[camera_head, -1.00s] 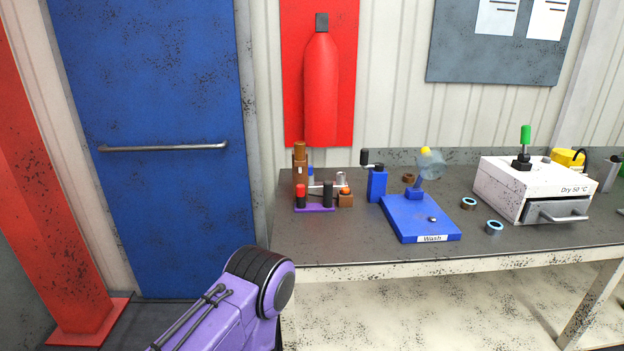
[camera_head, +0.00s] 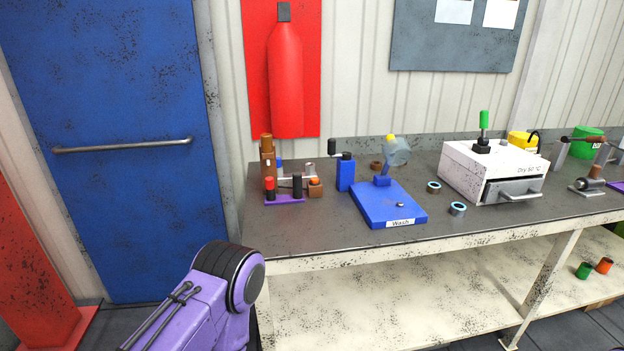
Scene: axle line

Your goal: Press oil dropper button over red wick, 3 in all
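A small purple base (camera_head: 285,200) stands at the left end of the bench. On it are an upright red-topped piece (camera_head: 269,188), which looks like the red wick, and an upright black piece (camera_head: 297,186). Just behind stands a tall brown column with an amber top (camera_head: 267,158), perhaps the oil dropper. A small brown block with an orange top (camera_head: 315,188), perhaps the button, sits to the right of the base. A grey bar runs between these parts; the details are too small to tell. Neither gripper is in view; only a purple link of my arm shows at bottom.
The bench (camera_head: 330,245) also holds a blue pump-like block (camera_head: 345,175), a blue Wash stand (camera_head: 380,212), loose rings (camera_head: 457,209) and a white Dry box (camera_head: 475,162). A green container (camera_head: 586,142) is farther right. A blue door (camera_head: 110,90) is at left.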

